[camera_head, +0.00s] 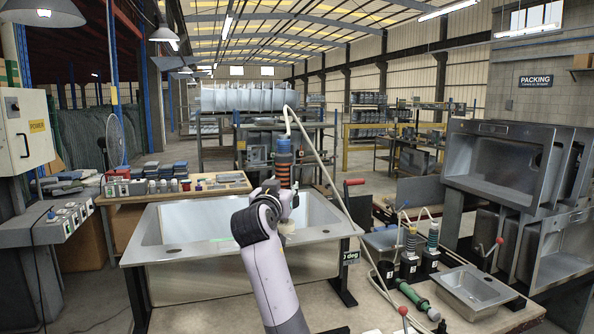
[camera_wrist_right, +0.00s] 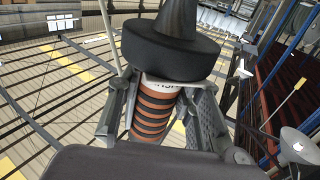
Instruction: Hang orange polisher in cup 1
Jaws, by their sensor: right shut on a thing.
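The orange polisher (camera_head: 283,168), with an orange and black banded body, stands roughly upright in my right gripper (camera_head: 285,195), above the large steel sink. In the right wrist view the gripper's fingers (camera_wrist_right: 160,112) are shut around the banded body, one on each side, below a black round disc and cone. A pale hose (camera_head: 322,165) runs from its top down to the right. On the right-hand bench stand black cups; the left one (camera_head: 387,271) looks empty. I cannot read which one is cup 1. My left gripper is out of view.
The large sink (camera_head: 195,249) fills the middle. Stacked sinks (camera_head: 500,166) stand at right.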

